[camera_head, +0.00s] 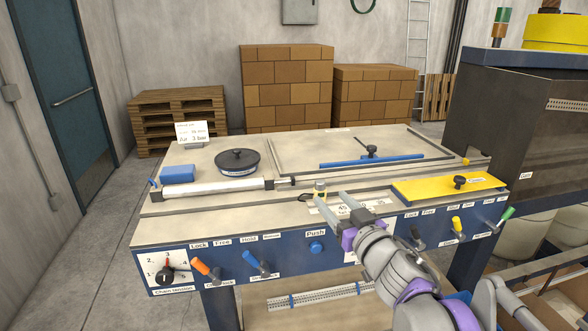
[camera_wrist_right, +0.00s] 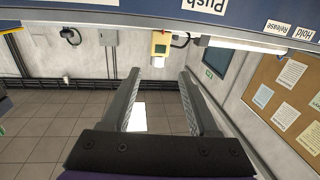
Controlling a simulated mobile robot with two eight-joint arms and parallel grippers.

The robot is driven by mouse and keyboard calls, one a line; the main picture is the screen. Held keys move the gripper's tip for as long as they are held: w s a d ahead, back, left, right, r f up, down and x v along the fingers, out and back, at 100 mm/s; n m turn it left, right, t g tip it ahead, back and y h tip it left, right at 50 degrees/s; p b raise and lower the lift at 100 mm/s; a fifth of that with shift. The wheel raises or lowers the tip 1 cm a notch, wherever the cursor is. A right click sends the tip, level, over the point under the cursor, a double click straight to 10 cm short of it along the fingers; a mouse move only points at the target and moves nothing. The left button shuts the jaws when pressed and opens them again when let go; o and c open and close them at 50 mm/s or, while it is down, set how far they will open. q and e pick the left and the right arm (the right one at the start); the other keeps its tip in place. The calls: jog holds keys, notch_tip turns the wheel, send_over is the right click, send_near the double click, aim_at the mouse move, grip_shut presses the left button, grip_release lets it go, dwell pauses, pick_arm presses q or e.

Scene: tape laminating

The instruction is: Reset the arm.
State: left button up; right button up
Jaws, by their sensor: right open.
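My right gripper (camera_head: 333,202) reaches in from the lower right in the head view, in front of the bench (camera_head: 170,230). Its two grey fingers are spread apart with nothing between them. The right wrist view also shows my right gripper (camera_wrist_right: 157,80) open and empty, with tiled floor and a wall beyond the fingers. My left gripper is not in view.
The front panel carries an orange lever (camera_head: 206,269), a blue lever (camera_head: 257,263), a yellow lever (camera_head: 457,227) and a green lever (camera_head: 502,219). A yellow plate (camera_head: 425,190) lies at the right. A black round weight (camera_head: 238,161) and blue block (camera_head: 163,173) sit at the left.

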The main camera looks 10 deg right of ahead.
jog(key=s+d+f+m+g+h+p, duration=0.45)
jog(key=s+f+g+h, duration=0.2)
jog(key=s+f, duration=0.6)
jog(key=s+a+f+n+g+y+p, duration=0.1)
jog(key=s+a+f+g, duration=0.1)
jog(key=s+f, duration=0.4)
jog(key=s+a+f+n+g+y+p, duration=0.1)
jog(key=s+a+f+g+y, duration=0.1)
jog(key=s+f, duration=0.4)
jog(key=shift+s+a+g, duration=0.75)
jog(key=shift+s+g, duration=0.1)
jog(key=shift+s, duration=0.3)
